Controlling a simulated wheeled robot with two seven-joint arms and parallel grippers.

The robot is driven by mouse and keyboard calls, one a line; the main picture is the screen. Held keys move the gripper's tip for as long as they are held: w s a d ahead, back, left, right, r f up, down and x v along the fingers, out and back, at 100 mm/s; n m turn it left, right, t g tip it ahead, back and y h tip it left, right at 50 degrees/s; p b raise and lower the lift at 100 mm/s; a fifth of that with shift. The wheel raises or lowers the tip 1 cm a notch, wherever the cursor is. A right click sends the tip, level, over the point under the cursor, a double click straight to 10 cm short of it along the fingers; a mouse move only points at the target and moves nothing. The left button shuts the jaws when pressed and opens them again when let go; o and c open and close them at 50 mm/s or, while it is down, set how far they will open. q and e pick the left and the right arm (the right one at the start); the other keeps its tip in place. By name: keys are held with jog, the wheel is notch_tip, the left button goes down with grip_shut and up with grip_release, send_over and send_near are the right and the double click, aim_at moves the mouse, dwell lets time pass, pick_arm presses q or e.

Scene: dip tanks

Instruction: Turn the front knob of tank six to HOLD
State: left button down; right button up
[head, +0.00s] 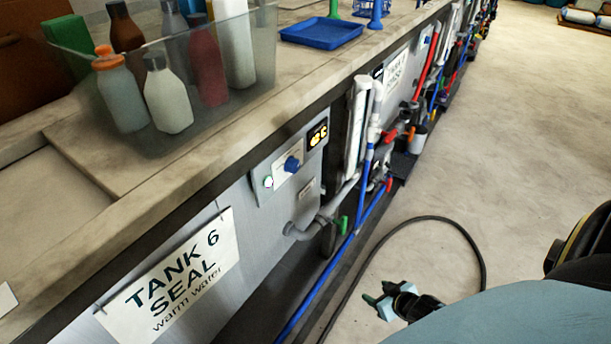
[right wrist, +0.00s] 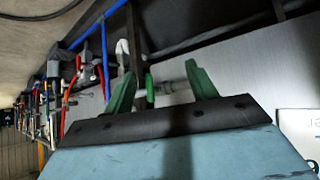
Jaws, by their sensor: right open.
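The tank six front panel (head: 290,165) is on the grey tank wall in the head view. The knob's setting is too small to read. The sign "TANK 6 SEAL warm water" (head: 175,275) hangs to the lower left. My right gripper (head: 376,300) is low over the floor, right of the panel and well apart from the knob. In the right wrist view its green fingers (right wrist: 160,72) are spread with nothing held. My left gripper is out of view.
A clear bin of bottles (head: 190,125) and a blue tray (head: 322,33) stand on the counter. Grey, blue and red pipes with a green valve handle (head: 342,225) run right of the panel. A black hose (head: 420,220) curves over the floor. Open floor lies at right.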

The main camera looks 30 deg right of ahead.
jog(key=w+d+r+t+b, duration=0.1)
jog(key=w+d+r+t, duration=0.2)
jog(key=w+r, duration=0.4)
jog(key=n+t+y+b, duration=0.1)
jog(key=t+y+b, duration=0.35)
jog(key=y, duration=0.25)
send_near(296, 168)
jog(key=b+x, duration=0.1)
jog(key=x, duration=0.4)
jog(key=shift+w+f, duration=0.1)
jog(key=shift+w, duration=0.15)
jog(key=shift+b+x, duration=0.3)
jog(key=shift+x, duration=0.6)
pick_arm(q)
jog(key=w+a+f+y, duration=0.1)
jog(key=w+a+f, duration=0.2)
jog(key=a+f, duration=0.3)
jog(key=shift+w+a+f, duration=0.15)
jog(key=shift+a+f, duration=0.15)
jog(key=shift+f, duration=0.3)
pick_arm(e)
jog(key=shift+w+a, duration=0.2)
jog(key=shift+w, duration=0.4)
jog(key=c, duration=1)
